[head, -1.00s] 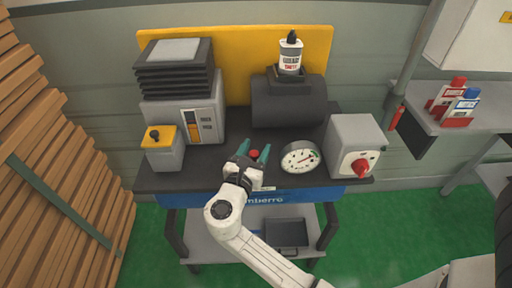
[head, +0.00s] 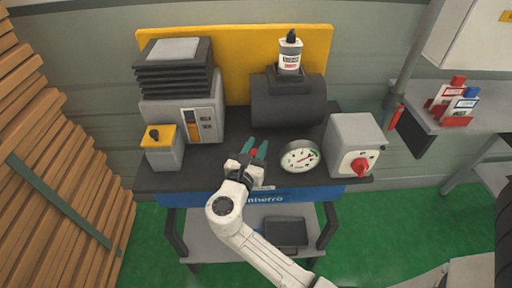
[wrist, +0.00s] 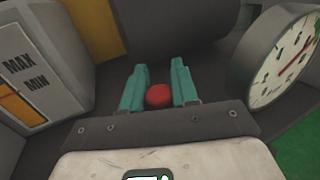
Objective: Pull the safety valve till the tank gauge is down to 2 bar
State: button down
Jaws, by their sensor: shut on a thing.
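The red knob of the safety valve (head: 254,153) is small and sits at the front of the bench, left of the gauge; it also shows in the wrist view (wrist: 159,96). My gripper (head: 255,148) has its two teal fingers on either side of the knob and is shut on it. The knob's stem is hidden. The round white tank gauge (head: 300,156) stands just right of my gripper. Its needle points to the right side of the dial, but the numbers are too small to read. The dark tank (head: 290,101) lies behind.
A grey box with a red rotary switch (head: 361,168) stands right of the gauge. A compressor unit (head: 190,125) and a small yellow-topped box (head: 162,148) stand to the left. A white bottle (head: 290,55) is on the tank. The bench top around my gripper is mostly clear.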

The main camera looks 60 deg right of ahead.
jog(key=shift+r, duration=0.15)
jog(key=r+p, duration=0.1)
jog(key=p, duration=0.1)
jog(key=shift+r+p, duration=0.25)
jog(key=shift+p, duration=0.05)
jog(key=c, duration=0.9)
grip_release()
jog(key=shift+f, duration=0.1)
jog(key=b+v, duration=0.1)
jog(key=v, duration=1)
